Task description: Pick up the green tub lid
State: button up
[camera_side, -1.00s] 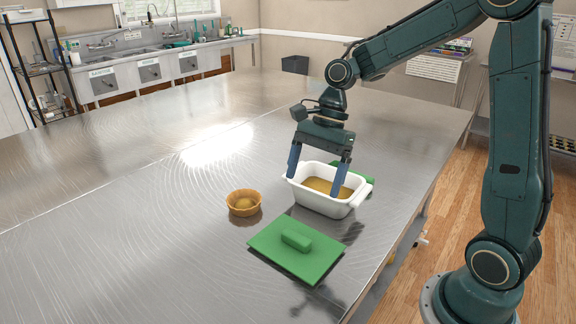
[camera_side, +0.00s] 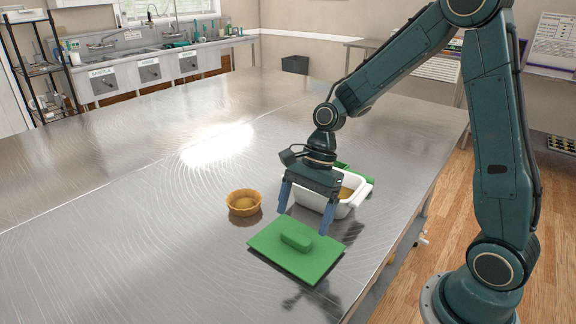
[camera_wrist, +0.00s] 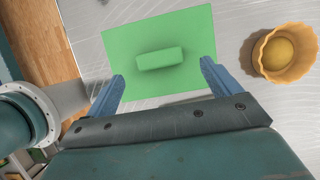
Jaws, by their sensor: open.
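The green tub lid (camera_side: 296,256) lies flat on the metal table, its raised block handle (camera_side: 296,235) on top. It also shows in the wrist view (camera_wrist: 195,82), where the handle (camera_wrist: 160,58) sits ahead of the fingertips. My gripper (camera_side: 304,220) is open and empty, with its blue fingers apart and pointing down. It is above and just behind the lid in the side view, in front of the white tub. In the wrist view the fingertips (camera_wrist: 162,70) lie to either side of the handle's near edge.
The white tub (camera_side: 346,205) with brownish contents stands just behind the lid, partly hidden by my gripper. Another green piece (camera_side: 368,180) shows behind the tub. An orange scalloped bowl (camera_side: 244,203) stands left of the lid. The table is clear farther left.

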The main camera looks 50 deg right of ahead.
aim_at(297, 235)
jog(key=shift+x, duration=2.3)
jog(key=shift+a+r, duration=0.1)
jog(key=shift+c, duration=0.4)
jog(key=c, duration=1)
